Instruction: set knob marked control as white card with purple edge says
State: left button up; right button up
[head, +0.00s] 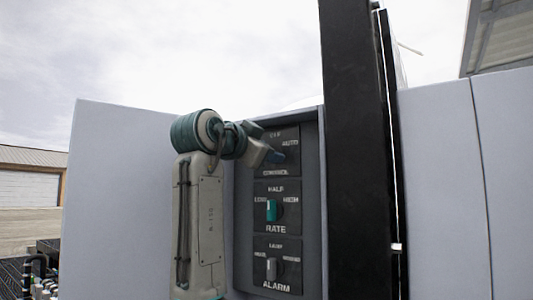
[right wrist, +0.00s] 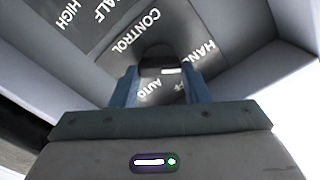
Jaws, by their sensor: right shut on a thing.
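The knob marked CONTROL (right wrist: 155,58) is dark with a short white mark and sits between the two blue fingers of my right gripper (right wrist: 160,85) in the right wrist view. The gripper is shut on it. HAND, AUTO and part of OFF show around it; which one the knob points at I cannot tell. In the head view my right gripper (head: 276,157) reaches the CONTROL plate (head: 291,131), hiding the knob and the HAND label. OFF and AUTO are legible there. The white card with the purple edge is not seen. My left gripper is not in view.
Below CONTROL are a teal RATE knob (head: 272,210), upright toward HALF, and a grey ALARM knob (head: 271,268), upright. The plates sit in a recess with side walls. A black post (head: 357,150) stands close on the right.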

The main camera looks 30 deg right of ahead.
jog(key=shift+w+f+n, duration=0.1)
jog(key=shift+f+n, duration=0.1)
jog(key=shift+n, duration=0.5)
jog(key=o, duration=1)
jog(key=shift+a+r, duration=0.1)
jog(key=b+v, duration=0.4)
jog(key=v, duration=0.7)
